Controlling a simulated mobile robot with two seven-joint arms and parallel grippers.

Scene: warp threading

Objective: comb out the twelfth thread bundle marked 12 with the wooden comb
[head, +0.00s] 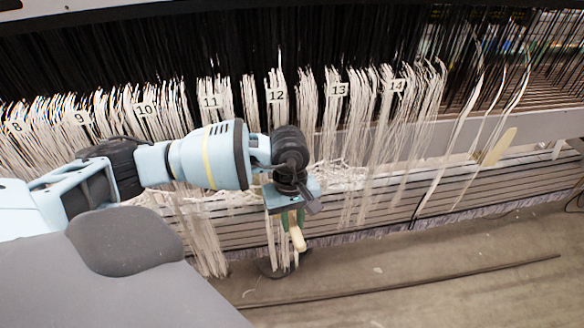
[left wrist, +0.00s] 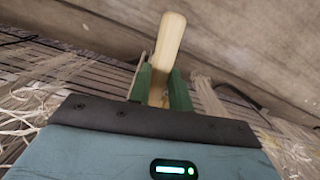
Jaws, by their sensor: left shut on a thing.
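The thread bundle marked 12 (head: 277,82) hangs white from the black warp, near the middle of the head view. Its middle part is hidden behind my left wrist, and pale strands show again below the gripper. My left gripper (head: 293,218) is low in front of this bundle, pointing down. It is shut on the wooden comb (head: 298,238). In the left wrist view the comb's pale handle (left wrist: 167,45) stands out between the green fingers (left wrist: 160,88). The comb's teeth are hidden, so I cannot tell whether they are in the threads. My right gripper is not in view.
Bundles marked 11 (head: 210,101) and 13 (head: 338,89) hang on either side, with more numbered bundles beyond. A slatted beam (head: 370,215) runs behind the threads. A pale wooden piece (head: 498,147) hangs among threads at the right. The floor (head: 440,275) in front is mostly clear.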

